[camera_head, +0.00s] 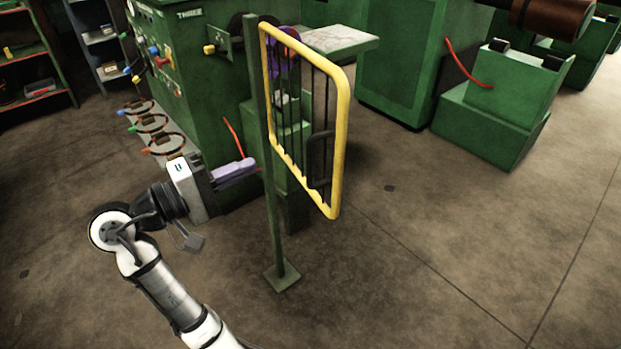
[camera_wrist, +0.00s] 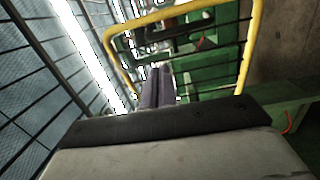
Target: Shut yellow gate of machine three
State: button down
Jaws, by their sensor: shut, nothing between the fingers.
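The yellow gate (camera_head: 341,140) has a tubular yellow frame with dark upright bars and a dark handle (camera_head: 320,158). It hangs on a green post (camera_head: 268,190) with a square foot and stands swung out from machine three (camera_head: 190,60), a green cabinet labelled THREE. My gripper (camera_head: 252,167) is shut and empty, left of the post and close to it, in front of the machine. The wrist view shows its purple-grey fingers (camera_wrist: 157,88) together, with the yellow gate frame (camera_wrist: 251,45) beyond them. Whether the fingertips touch anything cannot be told.
Coloured knobs and levers (camera_head: 160,58) are on the machine's left face, with several ringed handles (camera_head: 152,124) lower down. A grey-topped table (camera_head: 340,40) is behind the gate. More green machines (camera_head: 490,110) stand right. The floor (camera_head: 430,240) right of the gate is clear.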

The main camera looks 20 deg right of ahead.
jog(key=s+g, duration=0.2)
jog(key=p, duration=0.3)
send_near(335, 154)
jog(key=shift+m, duration=0.3)
jog(key=d, duration=0.4)
jog(key=w+d, duration=0.1)
jog(key=d, duration=0.1)
jog(key=shift+d, duration=0.4)
jog(key=shift+d, duration=0.15)
